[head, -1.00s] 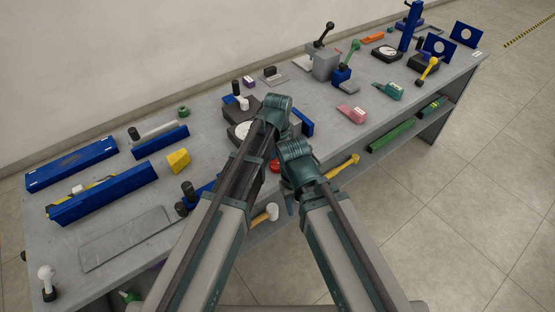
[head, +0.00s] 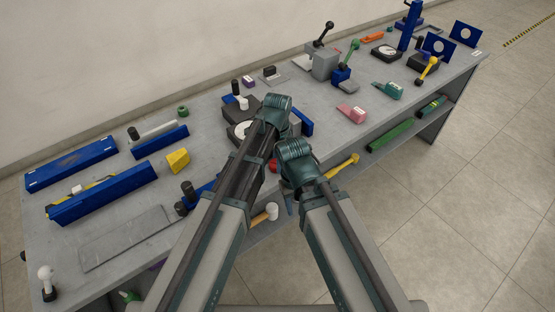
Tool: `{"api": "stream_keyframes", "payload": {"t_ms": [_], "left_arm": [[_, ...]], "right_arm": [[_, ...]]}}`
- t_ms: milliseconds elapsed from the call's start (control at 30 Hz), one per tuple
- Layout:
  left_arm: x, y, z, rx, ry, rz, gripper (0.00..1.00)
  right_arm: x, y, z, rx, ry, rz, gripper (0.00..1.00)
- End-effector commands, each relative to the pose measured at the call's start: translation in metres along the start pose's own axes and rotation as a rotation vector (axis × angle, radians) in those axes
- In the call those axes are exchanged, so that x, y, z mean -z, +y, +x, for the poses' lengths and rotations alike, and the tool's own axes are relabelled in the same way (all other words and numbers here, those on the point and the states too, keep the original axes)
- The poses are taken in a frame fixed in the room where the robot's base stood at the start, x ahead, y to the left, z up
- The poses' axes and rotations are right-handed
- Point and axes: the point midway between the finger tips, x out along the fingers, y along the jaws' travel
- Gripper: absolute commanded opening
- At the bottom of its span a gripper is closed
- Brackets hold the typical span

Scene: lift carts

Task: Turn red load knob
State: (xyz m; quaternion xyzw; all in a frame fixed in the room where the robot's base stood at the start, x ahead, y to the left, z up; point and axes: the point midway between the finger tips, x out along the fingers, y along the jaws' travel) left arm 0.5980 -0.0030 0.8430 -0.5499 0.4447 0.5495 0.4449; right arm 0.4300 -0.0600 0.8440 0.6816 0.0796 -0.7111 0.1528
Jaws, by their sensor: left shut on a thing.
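The red load knob (head: 272,165) shows only as a small red patch at the front of the bench, between my two arms. My left arm reaches over the bench, and its wrist hides most of the left gripper (head: 270,152). The left gripper is at the red knob and shut on it; the fingertips are not clear. My right arm is folded beside it, with its wrist just right of the knob. The right gripper's jaws are hidden behind its arm.
The grey bench (head: 330,140) carries blue channels (head: 105,193), a yellow block (head: 178,160), a dial base (head: 240,131) and a pink wedge (head: 351,113). A lower shelf holds a green bar (head: 391,135) and a yellow-handled tool (head: 343,166). The floor at right is clear.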

Motion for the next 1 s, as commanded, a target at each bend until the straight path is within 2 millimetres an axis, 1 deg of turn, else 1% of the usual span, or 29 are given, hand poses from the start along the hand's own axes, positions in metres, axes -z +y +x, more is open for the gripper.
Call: {"api": "stream_keyframes", "payload": {"t_ms": [200, 233, 367, 400, 767, 867, 1000], "left_arm": [[-0.001, 0.001, 0.000, -0.002, -0.002, 0.000, 0.03], [-0.001, 0.001, 0.000, -0.003, -0.002, 0.000, 0.64], [-0.001, 0.001, 0.000, -0.002, -0.001, -0.001, 0.88], [0.000, 0.001, 0.000, -0.002, -0.001, -0.001, 0.89], [0.000, 0.000, -0.002, -0.001, 0.000, -0.001, 0.89], [0.000, 0.000, -0.008, 0.000, 0.000, -0.001, 0.89], [0.000, 0.000, -0.020, 0.000, 0.000, -0.001, 0.89]], "right_arm": [[0.000, 0.000, 0.000, 0.000, 0.000, 0.000, 0.50], [0.000, 0.000, 0.000, 0.000, 0.000, 0.000, 0.50], [0.000, 0.000, 0.000, 0.000, 0.000, 0.000, 0.50], [0.000, 0.000, 0.000, 0.000, 0.000, 0.000, 0.50], [0.000, 0.000, -0.002, 0.000, 0.000, 0.000, 0.50], [0.000, 0.001, -0.007, 0.000, 0.000, 0.000, 0.50], [-0.001, 0.002, -0.020, 0.000, 0.000, 0.000, 0.50]]}}
